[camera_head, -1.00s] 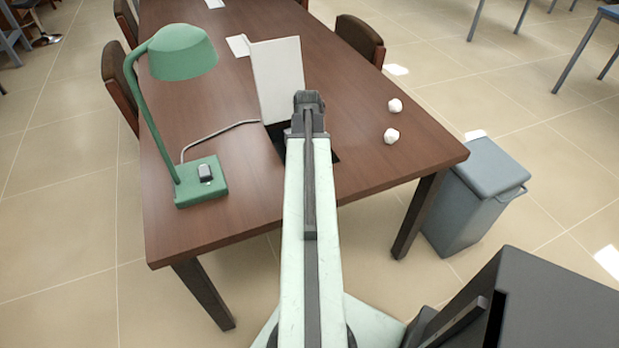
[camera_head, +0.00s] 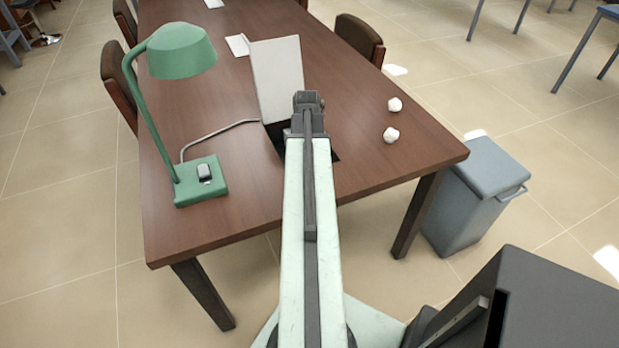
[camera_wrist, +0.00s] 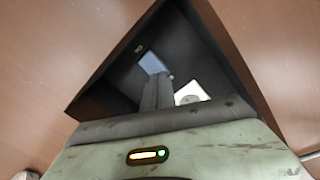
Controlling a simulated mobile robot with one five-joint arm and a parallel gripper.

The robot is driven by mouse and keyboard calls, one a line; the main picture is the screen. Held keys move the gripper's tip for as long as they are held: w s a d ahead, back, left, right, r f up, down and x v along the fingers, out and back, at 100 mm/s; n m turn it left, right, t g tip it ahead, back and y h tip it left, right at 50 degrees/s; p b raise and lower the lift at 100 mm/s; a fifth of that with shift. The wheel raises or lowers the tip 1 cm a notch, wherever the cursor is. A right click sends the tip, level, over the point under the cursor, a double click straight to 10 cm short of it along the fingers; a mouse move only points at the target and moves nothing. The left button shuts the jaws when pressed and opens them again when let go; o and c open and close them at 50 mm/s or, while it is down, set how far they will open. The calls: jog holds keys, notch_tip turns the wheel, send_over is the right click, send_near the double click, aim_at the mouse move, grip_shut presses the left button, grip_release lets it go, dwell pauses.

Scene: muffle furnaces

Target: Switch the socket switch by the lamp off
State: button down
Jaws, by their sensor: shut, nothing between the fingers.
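The green desk lamp (camera_head: 180,52) stands on the left of the wooden table, with a dark switch on its base. Its cord runs to a recessed box in the tabletop, whose pale lid (camera_head: 277,80) stands up. My gripper (camera_head: 308,97) is shut at this box; my arm hides much of the opening. In the wrist view my shut gripper (camera_wrist: 157,80) points into the dark box (camera_wrist: 118,65). A blue-grey panel (camera_wrist: 153,62) shows at the fingertips, and a white socket piece (camera_wrist: 190,93) lies to their right. I cannot tell whether the fingers touch the panel.
A grey bin (camera_head: 475,190) stands to the right. The upright lid rises close to my gripper.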

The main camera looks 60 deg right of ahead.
jog(key=shift+f+b, duration=0.65)
jog(key=shift+f, duration=0.05)
jog(key=shift+r, duration=0.15)
notch_tip(320, 180, up, 12)
jog(key=p, duration=1.2)
dwell(0.3)
